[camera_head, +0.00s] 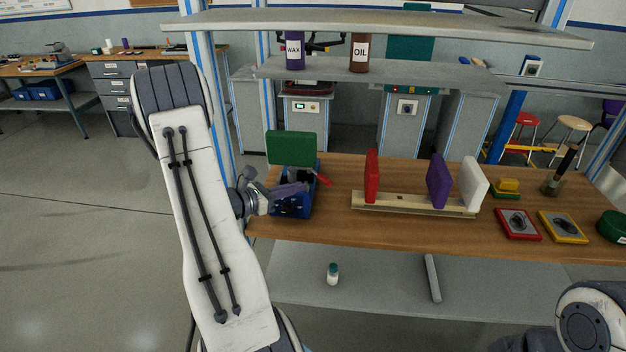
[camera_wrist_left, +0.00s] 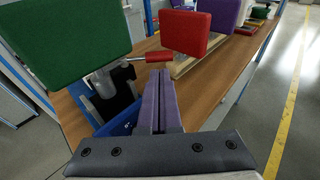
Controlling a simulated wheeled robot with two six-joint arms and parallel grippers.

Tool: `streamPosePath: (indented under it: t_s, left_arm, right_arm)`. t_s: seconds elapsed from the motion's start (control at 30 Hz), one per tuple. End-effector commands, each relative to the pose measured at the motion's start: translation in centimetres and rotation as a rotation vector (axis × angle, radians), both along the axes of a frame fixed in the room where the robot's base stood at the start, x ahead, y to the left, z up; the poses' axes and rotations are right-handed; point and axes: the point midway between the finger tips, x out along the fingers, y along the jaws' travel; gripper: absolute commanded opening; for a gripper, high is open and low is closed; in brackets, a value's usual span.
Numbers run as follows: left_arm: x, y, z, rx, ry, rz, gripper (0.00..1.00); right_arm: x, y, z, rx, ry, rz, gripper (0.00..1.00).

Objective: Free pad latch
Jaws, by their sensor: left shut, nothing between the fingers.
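A green pad (camera_head: 291,148) stands upright on a blue fixture (camera_head: 292,209) at the left end of the wooden table. A lever with a red handle (camera_head: 322,178) sticks out at the fixture's right side, below the pad. In the left wrist view the green pad (camera_wrist_left: 62,40) fills the upper left, and the red handle (camera_wrist_left: 146,57) lies just beyond my fingertips. My left gripper (camera_head: 304,187) is shut and empty, in front of the fixture; its closed fingers (camera_wrist_left: 158,78) point at the handle. I cannot tell whether they touch it. My right gripper is out of view.
A wooden rack (camera_head: 412,205) holds red (camera_head: 372,176), purple (camera_head: 438,181) and white (camera_head: 473,184) pads right of the fixture. Red (camera_head: 518,224) and yellow (camera_head: 563,227) trays lie farther right. A shelf (camera_head: 370,73) hangs above; the table's front strip is clear.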

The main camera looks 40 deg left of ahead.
Motion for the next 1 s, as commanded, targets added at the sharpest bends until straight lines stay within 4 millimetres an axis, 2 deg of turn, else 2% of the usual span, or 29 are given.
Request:
streamPosePath:
  t_s: [0.03,0.2,0.4,0.83,1.0]
  left_arm:
    - [1.2,-0.4,0.0,-0.001,0.0,-0.007,0.0]
    - [3.9,-1.0,-0.6,-0.001,0.001,-0.004,0.0]
    - [5.6,-1.3,-1.1,0.0,0.001,0.0,0.0]
    - [5.8,-1.3,-1.2,0.001,0.0,0.003,0.0]
    - [5.3,-0.5,-1.3,0.0,0.0,0.041,0.0]
  right_arm:
    - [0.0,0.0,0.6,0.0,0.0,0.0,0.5]
    - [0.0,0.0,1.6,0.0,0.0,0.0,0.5]
    - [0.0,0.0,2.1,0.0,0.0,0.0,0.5]
    - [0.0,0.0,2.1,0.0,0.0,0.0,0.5]
    - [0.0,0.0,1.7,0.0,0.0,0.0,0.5]
